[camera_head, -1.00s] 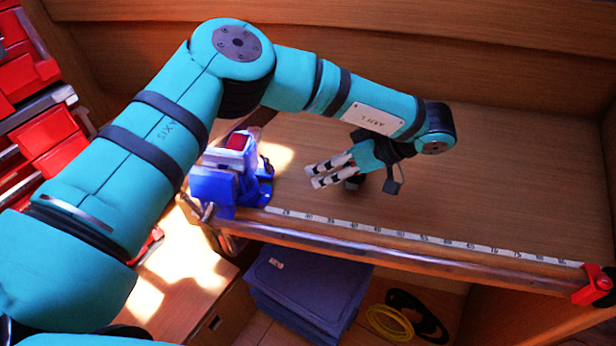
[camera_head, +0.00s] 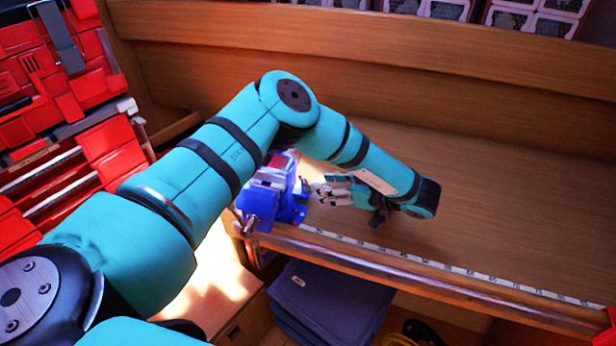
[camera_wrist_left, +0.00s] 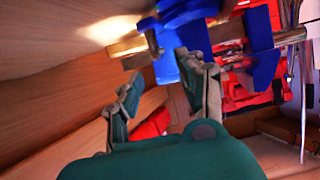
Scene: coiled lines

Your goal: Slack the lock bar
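A blue bench vise (camera_head: 261,203) stands at the left end of the wooden bench, partly hidden behind my left arm. A small dark and metal piece (camera_head: 304,186) sticks out on its right side, perhaps the lock bar. In the left wrist view, a short metal bar with a crosspiece (camera_wrist_left: 134,46) juts left from the blue vise body (camera_wrist_left: 264,45). My left gripper (camera_head: 322,190) is just right of the vise. In the left wrist view the gripper's fingers (camera_wrist_left: 160,72) are spread, with the bar beyond the tips and nothing between them. My right gripper is out of view.
A ruler strip (camera_head: 420,262) runs along the bench's front edge. Red tool drawers (camera_head: 105,150) stand at left. Folded blue cloth or bins (camera_head: 325,300) lie below the bench. The bench top right of my gripper is clear.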

